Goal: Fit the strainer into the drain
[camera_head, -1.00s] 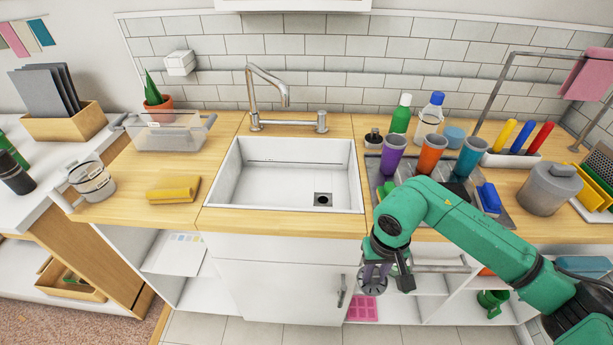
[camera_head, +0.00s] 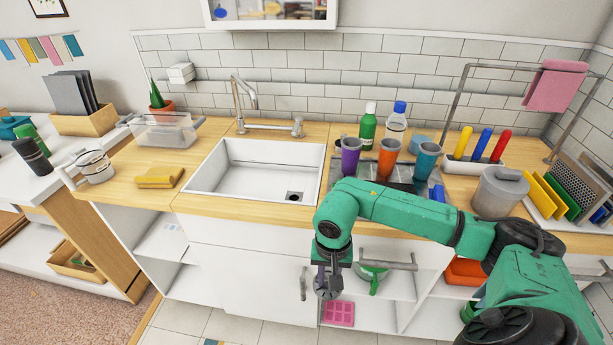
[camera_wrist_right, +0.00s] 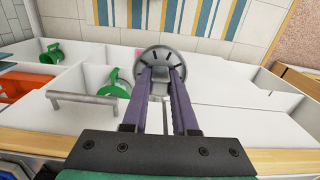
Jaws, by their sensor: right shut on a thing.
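My right gripper (camera_head: 326,285) hangs in front of the sink cabinet, below the counter edge. It is shut on the strainer, a round grey slotted disc (camera_wrist_right: 165,64) that shows between its purple fingertips in the right wrist view. My left gripper is not in view.
A faucet (camera_head: 268,125) stands behind the basin. A yellow cloth (camera_head: 159,177) lies left of it. Purple, orange and blue cups (camera_head: 388,158) stand to the right, near a grey lidded pot (camera_head: 499,191). A cabinet handle (camera_head: 303,283) is close to my right gripper.

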